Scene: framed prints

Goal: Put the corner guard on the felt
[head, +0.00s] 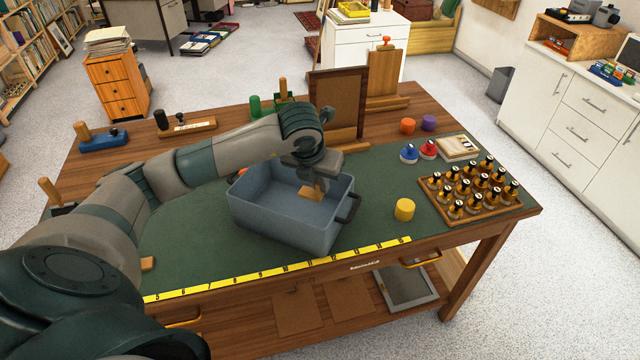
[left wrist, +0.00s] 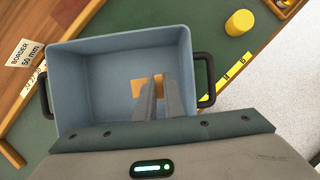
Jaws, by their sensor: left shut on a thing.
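The corner guard, a small tan-orange piece (head: 311,193), is between the fingertips of my left gripper (head: 314,183), inside the outline of a blue-grey bin (head: 275,222). In the left wrist view the tan piece (left wrist: 138,88) shows beside the closed fingers (left wrist: 160,86), over the bin's inside (left wrist: 105,105). I cannot tell whether it touches the bin floor. The fingers hide part of it. The green felt (head: 190,255) covers the front of the table, and the bin stands on it. My right gripper is not in view.
A yellow cylinder (head: 404,209) and a rack of several bottles (head: 470,192) stand right of the bin. A yellow ruler strip (head: 270,271) runs along the front edge. An upright brown frame (head: 338,105) stands behind. Bare felt lies left of the bin.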

